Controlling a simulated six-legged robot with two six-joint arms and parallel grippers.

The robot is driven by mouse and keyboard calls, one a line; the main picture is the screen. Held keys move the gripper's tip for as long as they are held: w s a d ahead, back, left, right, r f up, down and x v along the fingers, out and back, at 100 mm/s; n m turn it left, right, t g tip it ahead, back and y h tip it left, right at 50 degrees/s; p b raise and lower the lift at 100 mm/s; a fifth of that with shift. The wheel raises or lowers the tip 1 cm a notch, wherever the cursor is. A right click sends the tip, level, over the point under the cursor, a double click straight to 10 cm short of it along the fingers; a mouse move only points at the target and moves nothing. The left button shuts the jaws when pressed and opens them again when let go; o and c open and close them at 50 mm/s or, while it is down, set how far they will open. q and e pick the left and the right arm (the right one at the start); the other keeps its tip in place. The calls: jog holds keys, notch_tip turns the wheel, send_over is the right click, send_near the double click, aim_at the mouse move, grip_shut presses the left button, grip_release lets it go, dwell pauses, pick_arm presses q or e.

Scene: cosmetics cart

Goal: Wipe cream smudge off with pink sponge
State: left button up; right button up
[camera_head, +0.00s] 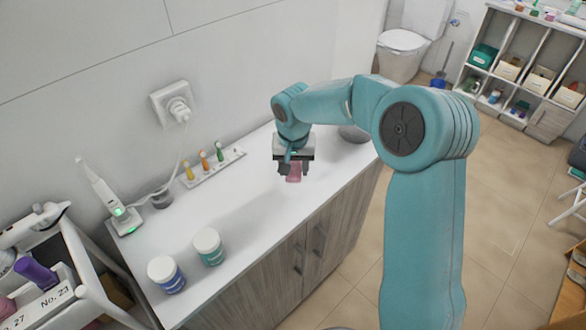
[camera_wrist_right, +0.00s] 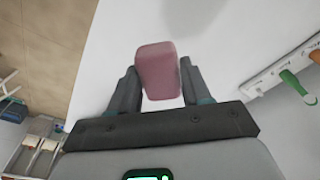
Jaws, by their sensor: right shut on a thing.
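My right gripper (camera_head: 293,168) is over the white counter (camera_head: 245,215), pointing down, and shut on the pink sponge (camera_head: 294,174). In the right wrist view, the sponge (camera_wrist_right: 158,70) sits between the two dark fingers of the gripper (camera_wrist_right: 157,88) and sticks out past their tips. I cannot tell whether the sponge touches the counter or hangs just above it. I cannot make out a clear cream smudge. A soft grey patch (camera_wrist_right: 195,14) shows on the white surface beyond the sponge in the wrist view, and it may be a shadow. My left gripper is not in view.
Two lidded jars (camera_head: 208,246) stand at the counter's near end. A white rack (camera_head: 213,167) with coloured brushes lies along the wall. A charging toothbrush (camera_head: 104,194) stands at the left, its cord running to the wall socket (camera_head: 173,104). A cart (camera_head: 62,290) stands at the lower left.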

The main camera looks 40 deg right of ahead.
jog(key=shift+w+a+r+p, duration=0.15)
jog(key=shift+r+p, duration=0.35)
jog(key=shift+r, duration=0.45)
jog(key=shift+s+r+p, duration=0.25)
jog(key=shift+r+p, duration=0.1)
jog(key=shift+r, duration=0.35)
jog(key=shift+w, duration=0.1)
jog(key=shift+w+f, duration=0.1)
jog(key=shift+s, duration=0.2)
jog(key=shift+w, duration=0.1)
